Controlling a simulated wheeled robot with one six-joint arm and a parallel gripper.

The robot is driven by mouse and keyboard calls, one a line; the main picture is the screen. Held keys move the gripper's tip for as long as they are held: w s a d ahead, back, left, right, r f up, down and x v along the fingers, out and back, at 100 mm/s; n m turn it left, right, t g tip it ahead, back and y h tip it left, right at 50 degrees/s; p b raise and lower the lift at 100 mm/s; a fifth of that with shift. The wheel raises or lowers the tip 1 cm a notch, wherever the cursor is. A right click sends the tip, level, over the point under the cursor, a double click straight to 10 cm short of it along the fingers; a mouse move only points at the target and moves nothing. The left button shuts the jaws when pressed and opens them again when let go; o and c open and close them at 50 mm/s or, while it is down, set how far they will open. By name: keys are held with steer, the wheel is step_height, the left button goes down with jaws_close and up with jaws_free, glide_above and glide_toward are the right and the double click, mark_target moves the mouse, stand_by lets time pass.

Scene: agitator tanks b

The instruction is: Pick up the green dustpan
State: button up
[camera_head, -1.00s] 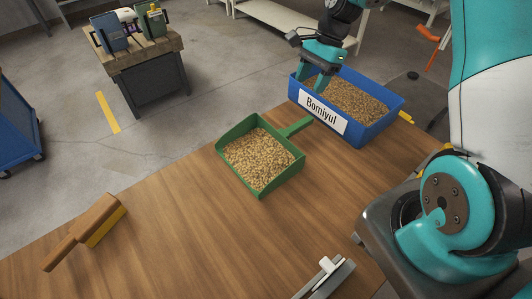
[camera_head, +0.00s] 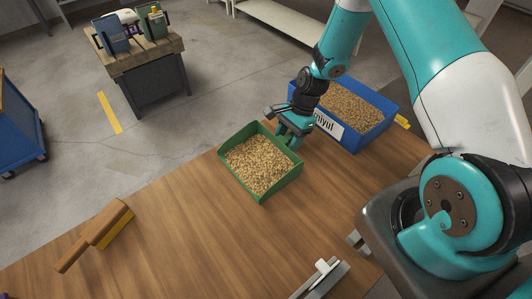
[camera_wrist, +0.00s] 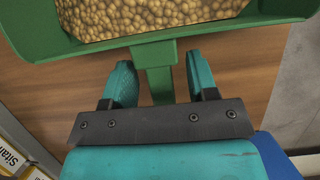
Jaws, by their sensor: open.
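The green dustpan (camera_head: 284,185) lies on the wooden table, filled with tan pellets. In the wrist view its green rear wall (camera_wrist: 40,46) spans the top and its handle (camera_wrist: 158,72) runs down between my fingers. My gripper (camera_head: 291,139) is at the handle, beside the pan's back right side. In the wrist view my gripper (camera_wrist: 160,84) is open, with one teal finger on each side of the handle and gaps visible. The lower part of the handle is hidden behind the gripper's dark crossbar.
A blue bin (camera_head: 374,137) of pellets, with a white label, stands just right of my gripper. A wooden-handled brush (camera_head: 106,224) lies at the table's left. A metal and white item (camera_head: 322,277) lies at the front edge. The table's middle front is clear.

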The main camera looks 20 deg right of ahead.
steer(key=shift+a+f, duration=0.15)
steer(key=shift+f, duration=0.15)
jaws_close()
steer(key=shift+r, duration=0.1)
step_height(320, 180, up, 20)
steer(key=b, duration=0.3)
stand_by(1.0)
